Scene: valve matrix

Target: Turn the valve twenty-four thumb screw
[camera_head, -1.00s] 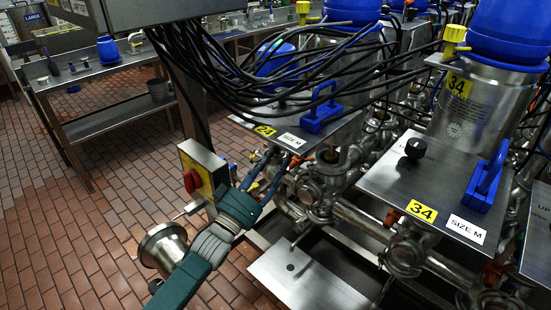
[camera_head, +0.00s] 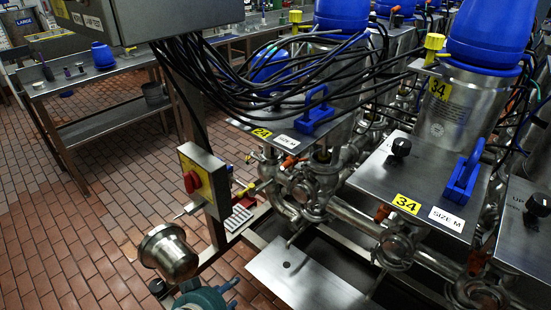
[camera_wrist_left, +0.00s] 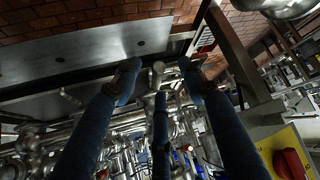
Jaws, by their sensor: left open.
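The valve twenty-four plate (camera_head: 293,121) carries a yellow "24" label (camera_head: 261,133) and a "SIZE M" label, with a blue handle (camera_head: 315,118) on top. Below its front edge are steel pipes, clamps (camera_head: 318,180) and an orange part (camera_head: 289,161); I cannot tell for sure which part is the thumb screw. My left gripper (camera_head: 234,294) is low at the bottom edge of the head view, apart from the valve. In the left wrist view its blue fingers (camera_wrist_left: 162,84) are spread and empty, with pipework beyond them. My right gripper is not in view.
A yellow switch box (camera_head: 205,182) with a red knob stands on a post left of the valve. A steel cup-shaped part (camera_head: 168,252) is near my gripper. A bare metal plate (camera_head: 305,272) lies low in front. Black cables (camera_head: 270,85) hang over the valve. Valve thirty-four's plate (camera_head: 420,178) is to the right.

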